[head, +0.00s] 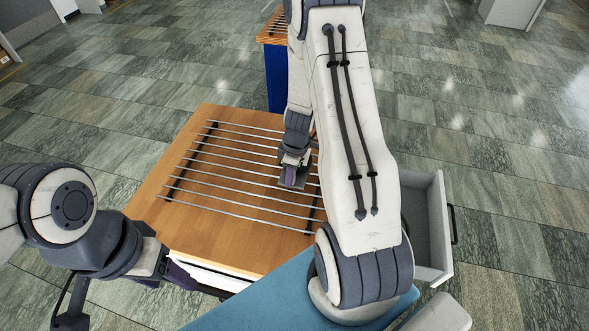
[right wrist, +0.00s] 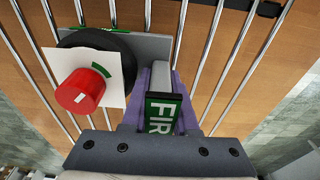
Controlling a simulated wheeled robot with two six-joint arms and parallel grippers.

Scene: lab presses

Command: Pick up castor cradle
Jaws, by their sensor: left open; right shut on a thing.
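My right gripper (head: 291,172) is over the metal rods of a rack and shut on a piece that I take to be the castor cradle (right wrist: 163,112). In the right wrist view the piece shows a green face with the white letters "FIR", between purple fingers. A grey plate, a black round part and a red knob (right wrist: 80,91) on a white square plate show beside it; whether they all belong to it I cannot tell. Whether it touches the rods is unclear. My left gripper (head: 182,276) is open and empty at the lower left, near the table's front edge.
The rack (head: 215,195) of parallel rods lies on a wooden table top (head: 150,213). An open grey drawer (head: 438,225) sticks out to the right. A blue surface (head: 250,302) lies in front. A second rack on a blue cabinet (head: 275,78) stands behind.

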